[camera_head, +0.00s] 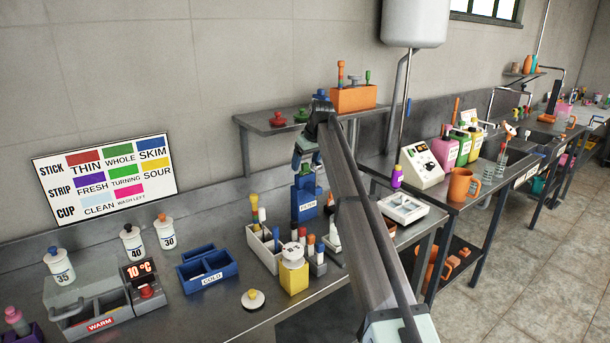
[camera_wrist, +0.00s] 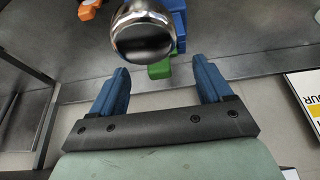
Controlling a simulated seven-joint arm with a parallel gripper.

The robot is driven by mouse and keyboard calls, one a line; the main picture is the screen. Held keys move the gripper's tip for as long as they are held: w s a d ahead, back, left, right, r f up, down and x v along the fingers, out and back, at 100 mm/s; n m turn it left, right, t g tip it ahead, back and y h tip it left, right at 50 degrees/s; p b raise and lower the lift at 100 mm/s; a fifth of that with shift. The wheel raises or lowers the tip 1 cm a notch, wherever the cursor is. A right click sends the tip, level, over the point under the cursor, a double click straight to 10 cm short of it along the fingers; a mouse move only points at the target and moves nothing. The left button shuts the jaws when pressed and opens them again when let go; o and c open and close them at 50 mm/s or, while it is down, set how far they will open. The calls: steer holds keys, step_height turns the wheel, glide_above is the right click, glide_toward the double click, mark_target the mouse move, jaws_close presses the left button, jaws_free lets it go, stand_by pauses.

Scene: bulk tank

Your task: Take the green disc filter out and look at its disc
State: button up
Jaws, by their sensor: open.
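A blue housing with a white FILTER label (camera_head: 305,205) stands upright on the counter below my gripper in the head view. My gripper (camera_head: 307,160) is open above it, fingers downward. In the wrist view the two blue fingers (camera_wrist: 160,68) are apart with nothing clearly held. A small green piece (camera_wrist: 160,71) shows beyond the fingertips, beside a blue block (camera_wrist: 179,22); I cannot tell whether it is the green disc filter. A shiny rounded metal thing (camera_wrist: 143,35) partly covers that area. No filter disc face is visible.
A wall shelf (camera_head: 255,123) behind the gripper holds a red knob (camera_head: 278,118), a green knob (camera_head: 302,116) and an orange block (camera_head: 353,98). A white caddy (camera_head: 262,250) and a yellow jar (camera_head: 293,278) stand near the housing.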

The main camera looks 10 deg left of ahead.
steer(key=shift+x, duration=0.95)
steer(key=shift+c, duration=0.3)
steer(key=c, duration=1.1)
